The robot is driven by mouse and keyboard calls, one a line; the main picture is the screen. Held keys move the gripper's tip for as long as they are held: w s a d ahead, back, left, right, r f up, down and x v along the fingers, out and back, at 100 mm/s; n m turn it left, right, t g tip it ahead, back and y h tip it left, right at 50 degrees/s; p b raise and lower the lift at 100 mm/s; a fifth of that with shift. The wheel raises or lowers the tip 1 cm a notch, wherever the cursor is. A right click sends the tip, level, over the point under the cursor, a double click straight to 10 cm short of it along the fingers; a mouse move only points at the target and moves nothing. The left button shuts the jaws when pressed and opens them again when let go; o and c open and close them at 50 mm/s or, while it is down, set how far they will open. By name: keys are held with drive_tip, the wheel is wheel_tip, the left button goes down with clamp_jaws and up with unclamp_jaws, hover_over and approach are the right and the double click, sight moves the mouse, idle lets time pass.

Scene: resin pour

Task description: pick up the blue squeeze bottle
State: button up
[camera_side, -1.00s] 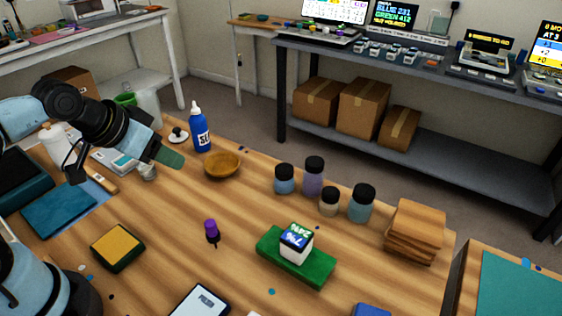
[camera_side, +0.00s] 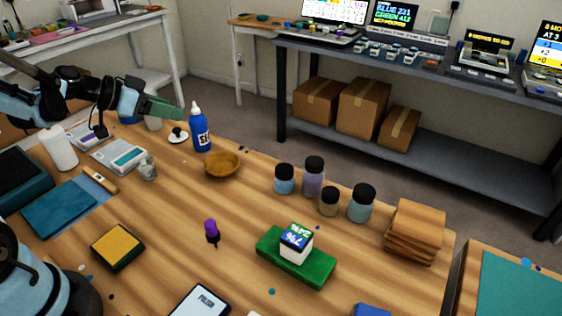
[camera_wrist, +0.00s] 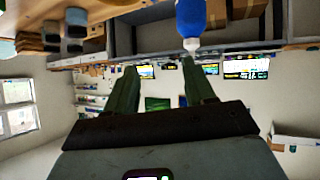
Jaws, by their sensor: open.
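The blue squeeze bottle (camera_side: 200,132) stands upright near the back left edge of the wooden table, with a white nozzle and a white label. My gripper (camera_side: 172,110) is just left of it at about the height of its top, apart from it. In the wrist view the picture is upside down; the bottle (camera_wrist: 190,18) shows at the top edge, ahead and right of centre. My gripper's two green fingers (camera_wrist: 166,85) are spread with nothing between them.
A wooden bowl (camera_side: 221,168) stands close to the bottle's right front. A small white dish with a black knob (camera_side: 178,136) is at its left. Several dark-lidded jars (camera_side: 314,178) stand farther right. The front middle of the table holds a purple-capped pen (camera_side: 211,232).

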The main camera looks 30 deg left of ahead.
drive_tip(key=a+m+t, duration=0.1)
drive_tip(key=a+t, duration=0.1)
drive_tip(key=a, duration=0.3)
hover_over(198, 126)
drive_tip(key=s+a, duration=0.1)
drive_tip(key=a, duration=0.2)
wheel_tip(198, 126, down, 3)
drive_tip(key=shift+x, duration=2.5)
drive_tip(key=shift+s+d+f, duration=0.1)
clamp_jaws()
